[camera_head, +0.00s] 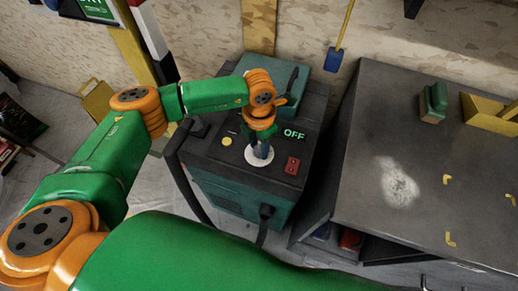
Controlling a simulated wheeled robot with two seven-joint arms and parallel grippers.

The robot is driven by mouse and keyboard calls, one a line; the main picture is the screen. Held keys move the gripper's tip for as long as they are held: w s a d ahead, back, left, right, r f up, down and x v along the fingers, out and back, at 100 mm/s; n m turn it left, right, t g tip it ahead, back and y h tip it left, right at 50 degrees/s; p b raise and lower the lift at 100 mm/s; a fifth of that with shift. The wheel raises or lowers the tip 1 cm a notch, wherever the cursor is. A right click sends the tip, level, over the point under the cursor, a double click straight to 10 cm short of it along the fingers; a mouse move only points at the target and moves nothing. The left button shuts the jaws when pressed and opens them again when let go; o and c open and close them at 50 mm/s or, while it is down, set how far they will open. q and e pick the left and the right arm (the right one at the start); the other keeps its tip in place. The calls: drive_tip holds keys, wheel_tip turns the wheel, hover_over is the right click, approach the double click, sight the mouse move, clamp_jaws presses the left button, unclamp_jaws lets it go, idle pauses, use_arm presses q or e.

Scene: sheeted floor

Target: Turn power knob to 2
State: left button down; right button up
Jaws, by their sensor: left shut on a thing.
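The dark machine (213,165) with a teal upper part stands on the floor in the middle of the head view. Its top panel has a white round dial plate (270,159), green "OFF" lettering and a red switch (292,166). My left arm comes in from the left, and its gripper (260,150) points down onto the dial. It is shut on the power knob, which the fingers mostly hide. The knob's setting cannot be read. My right gripper is not in view.
A dark workbench (420,150) stands close on the right, with a green-and-orange block (433,102) and a yellow holder (487,115) on it. A blue-ended tool (334,58) hangs at the wall behind.

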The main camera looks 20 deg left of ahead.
use_arm(q)
drive_tip(key=m+b, duration=0.3)
drive_tip(key=m, duration=0.1)
drive_tip(key=shift+f, duration=0.15)
drive_tip(key=shift+m+b, duration=0.95)
drive_tip(key=shift+m, duration=0.25)
drive_tip(key=shift+r, duration=0.2)
drive_tip(key=shift+c, duration=2.3)
unclamp_jaws()
drive_tip(key=shift+d, duration=0.1)
wheel_tip(320, 180, up, 7)
drive_tip(key=shift+r+b, duration=0.1)
drive_tip(key=shift+b, duration=0.35)
